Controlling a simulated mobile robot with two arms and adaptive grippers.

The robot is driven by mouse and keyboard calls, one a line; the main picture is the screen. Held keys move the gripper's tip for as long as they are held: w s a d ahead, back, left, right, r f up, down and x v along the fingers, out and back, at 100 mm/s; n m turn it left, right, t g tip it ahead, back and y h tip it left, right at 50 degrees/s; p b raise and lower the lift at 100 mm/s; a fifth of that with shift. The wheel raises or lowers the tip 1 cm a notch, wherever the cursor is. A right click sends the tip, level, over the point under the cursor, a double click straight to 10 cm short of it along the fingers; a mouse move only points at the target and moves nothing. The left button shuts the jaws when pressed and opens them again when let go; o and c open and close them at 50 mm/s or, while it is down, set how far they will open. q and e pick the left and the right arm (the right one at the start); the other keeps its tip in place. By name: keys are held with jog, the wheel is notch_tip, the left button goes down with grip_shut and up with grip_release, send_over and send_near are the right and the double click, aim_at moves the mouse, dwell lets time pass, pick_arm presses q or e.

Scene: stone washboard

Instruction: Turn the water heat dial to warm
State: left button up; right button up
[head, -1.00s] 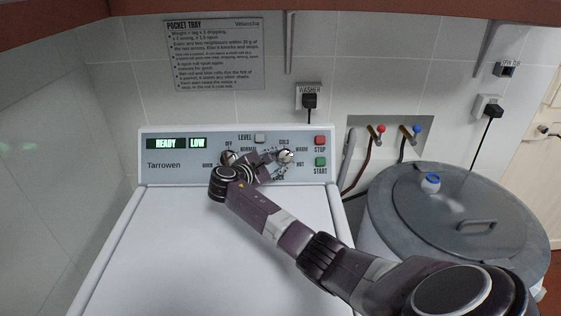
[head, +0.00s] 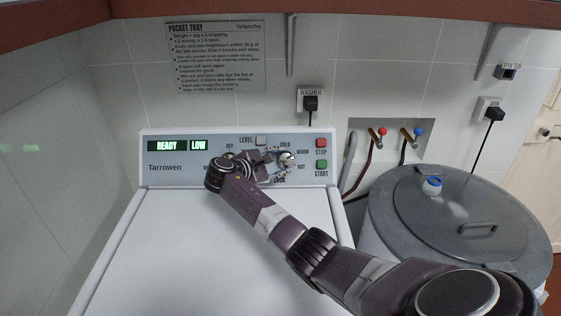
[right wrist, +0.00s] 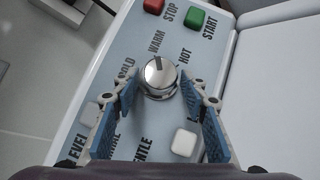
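The round silver water heat dial (head: 288,158) is on the washer's panel, ringed by the labels COLD, WARM and HOT. In the right wrist view the dial (right wrist: 160,78) shows a dark pointer mark on its face, directed roughly toward the word WARM. My right gripper (head: 273,160) is at the dial, its arm crossing the white lid from the lower right. In the right wrist view its blue-padded fingers (right wrist: 158,90) are spread, one on each side of the dial, with narrow gaps visible. My left gripper is not in view.
A red STOP button (head: 321,144) and a green START button (head: 322,167) sit right of the dial. The READY / LOW display (head: 178,146) is at the left. A pale lock button (right wrist: 184,142) lies near a finger. A grey-lidded tub (head: 420,215) stands at right.

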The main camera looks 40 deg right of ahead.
jog(key=shift+o, duration=0.8)
jog(key=shift+a+r, duration=0.1)
jog(key=shift+a, duration=0.1)
jog(key=v, duration=1.1)
jog(key=shift+a, duration=0.2)
jog(key=shift+s+r, duration=0.1)
jog(key=shift+s, duration=0.05)
